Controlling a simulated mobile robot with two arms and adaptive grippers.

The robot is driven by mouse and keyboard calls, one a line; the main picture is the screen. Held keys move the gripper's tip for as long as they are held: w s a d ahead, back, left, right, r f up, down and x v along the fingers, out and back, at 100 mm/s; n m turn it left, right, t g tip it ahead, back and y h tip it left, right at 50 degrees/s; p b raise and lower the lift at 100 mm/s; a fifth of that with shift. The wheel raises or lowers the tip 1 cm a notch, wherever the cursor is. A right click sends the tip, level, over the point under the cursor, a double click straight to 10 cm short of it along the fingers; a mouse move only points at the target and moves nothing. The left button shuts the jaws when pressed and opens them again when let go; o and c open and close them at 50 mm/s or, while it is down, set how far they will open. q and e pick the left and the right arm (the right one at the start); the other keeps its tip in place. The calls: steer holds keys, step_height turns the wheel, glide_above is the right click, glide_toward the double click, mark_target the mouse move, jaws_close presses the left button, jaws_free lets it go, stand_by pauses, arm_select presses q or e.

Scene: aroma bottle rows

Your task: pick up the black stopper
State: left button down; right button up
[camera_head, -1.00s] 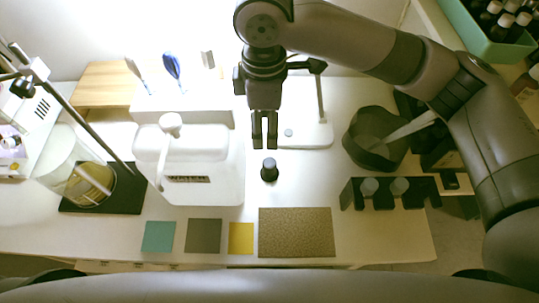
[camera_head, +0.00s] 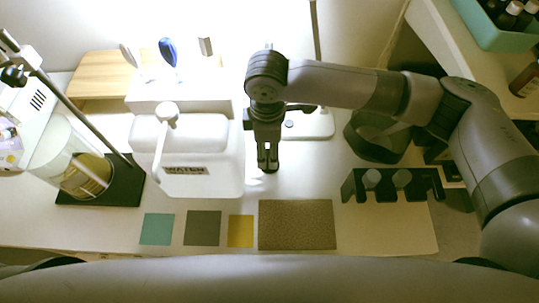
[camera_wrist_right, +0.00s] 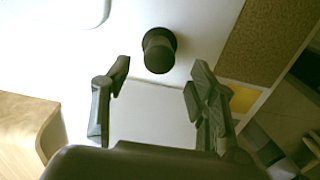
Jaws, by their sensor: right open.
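The black stopper (camera_wrist_right: 158,50) shows in the right wrist view, dark and round-topped, on the white table. In the head view my right gripper (camera_head: 267,160) is over the spot and hides it. In the right wrist view my right gripper (camera_wrist_right: 160,68) is open. Its two fingers are apart and empty, and the stopper lies just beyond the fingertips, roughly centred between them. I cannot tell the exact height gap. My left gripper is not in view.
A white water container (camera_head: 190,185) stands close to the left of the gripper. A brown mat (camera_head: 297,225) and coloured squares (camera_head: 203,228) lie in front. A black rack (camera_head: 392,186) with grey-topped bottles is at the right, with a dark bin (camera_head: 372,146) behind it.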

steer(key=f, duration=0.4)
steer(key=shift+w+d+f, duration=0.1)
steer(key=shift+d, duration=0.15)
steer(key=shift+c, duration=0.3)
steer(key=c, duration=1)
